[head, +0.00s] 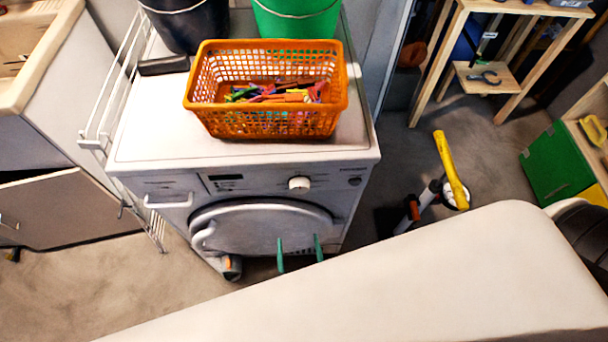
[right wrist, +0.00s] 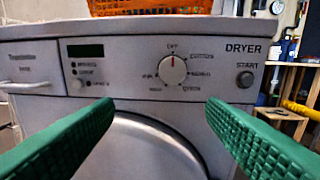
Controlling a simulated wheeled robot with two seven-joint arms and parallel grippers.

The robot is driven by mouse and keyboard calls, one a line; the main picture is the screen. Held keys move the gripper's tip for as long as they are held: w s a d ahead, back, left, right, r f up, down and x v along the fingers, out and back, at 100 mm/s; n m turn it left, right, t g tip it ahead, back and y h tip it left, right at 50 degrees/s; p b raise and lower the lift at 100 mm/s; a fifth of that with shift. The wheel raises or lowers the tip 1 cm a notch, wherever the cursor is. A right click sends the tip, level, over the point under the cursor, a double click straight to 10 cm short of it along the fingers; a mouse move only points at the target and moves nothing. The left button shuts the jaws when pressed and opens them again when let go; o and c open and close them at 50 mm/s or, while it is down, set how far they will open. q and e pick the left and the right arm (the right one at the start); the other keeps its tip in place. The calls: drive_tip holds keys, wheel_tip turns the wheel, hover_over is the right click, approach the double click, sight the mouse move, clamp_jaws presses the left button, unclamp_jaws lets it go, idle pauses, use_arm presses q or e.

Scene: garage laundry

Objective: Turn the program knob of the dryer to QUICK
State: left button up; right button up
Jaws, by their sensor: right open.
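The dryer (head: 350,150) stands ahead, its front panel facing me. The program knob (right wrist: 172,70) is round and pale, with a red mark at its top pointing up toward the OFF label. It also shows in the head view (head: 299,184). Smaller labels ring the knob; I cannot clearly read which one is QUICK. My right gripper (right wrist: 160,113) is open and empty, its green fingers spread below and either side of the knob, apart from it. In the head view its fingertips (head: 299,250) show low before the dryer door; a pale foreground shape hides the rest. My left gripper is not in view.
The START button (right wrist: 245,79) is right of the knob, a dark display (right wrist: 86,51) left. An orange basket (head: 265,122) of pegs sits on the dryer near its front edge. The round door (head: 262,226) is below the panel. A wooden shelf (head: 487,78) stands back right.

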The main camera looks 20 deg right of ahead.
drive_tip(key=d+r+m+h, duration=0.1)
drive_tip(key=r, duration=0.1)
approach(300, 190)
drive_tip(key=w, duration=0.3)
drive_tip(key=x, duration=0.2)
drive_tip(key=p+x, duration=0.1)
drive_tip(key=x, duration=0.1)
drive_tip(key=shift+w+d, duration=0.1)
drive_tip(key=shift+d, duration=0.35)
drive_tip(key=shift+w+d+f, duration=0.1)
drive_tip(key=shift+w+d, duration=0.05)
drive_tip(key=shift+w, duration=0.4)
drive_tip(key=shift+c, duration=0.6)
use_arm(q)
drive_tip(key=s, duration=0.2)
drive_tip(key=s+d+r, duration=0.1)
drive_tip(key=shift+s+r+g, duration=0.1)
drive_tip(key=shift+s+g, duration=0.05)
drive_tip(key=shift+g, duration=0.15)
use_arm(e)
drive_tip(key=c, duration=0.9)
